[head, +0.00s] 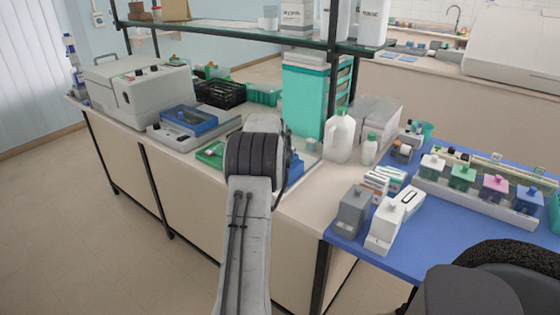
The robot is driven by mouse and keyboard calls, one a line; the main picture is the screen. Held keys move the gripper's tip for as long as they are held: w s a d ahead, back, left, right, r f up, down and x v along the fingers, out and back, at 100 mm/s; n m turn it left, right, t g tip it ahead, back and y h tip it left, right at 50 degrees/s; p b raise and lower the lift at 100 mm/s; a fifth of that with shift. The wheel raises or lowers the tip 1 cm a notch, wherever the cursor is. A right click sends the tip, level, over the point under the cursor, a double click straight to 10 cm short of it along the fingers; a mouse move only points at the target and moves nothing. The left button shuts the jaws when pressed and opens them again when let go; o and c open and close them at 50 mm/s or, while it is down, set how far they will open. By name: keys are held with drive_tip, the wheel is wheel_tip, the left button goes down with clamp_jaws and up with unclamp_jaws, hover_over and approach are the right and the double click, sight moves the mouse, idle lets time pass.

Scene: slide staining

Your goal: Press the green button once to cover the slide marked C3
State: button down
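I cannot make out a green button for certain. A green-topped box with a small knob (463,172) stands in a row with white, pink and blue ones on a pale rack (478,203), on the blue mat at the right. No slide marked C3 can be read; small pale labelled packs (389,176) lie left of the rack. My arm reaches up from the bottom middle over the beige bench. Its dark ribbed joint hides what lies behind it. I cannot see my gripper's fingers; they are hidden behind the arm.
A white jug (339,137) and a teal drawer cabinet (303,100) stand behind my arm. A shelf (225,33) spans the bench. A dark chair (508,262) blocks the lower right.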

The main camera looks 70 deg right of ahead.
drive_tip(key=shift+f+b, duration=0.35)
drive_tip(key=shift+f, duration=0.25)
idle(0.5)
drive_tip(key=shift+r, duration=0.15)
drive_tip(key=shift+r+p, duration=0.75)
drive_tip(key=shift+r, duration=0.25)
drive_tip(key=shift+r+p, duration=1.75)
drive_tip(key=shift+r, duration=0.75)
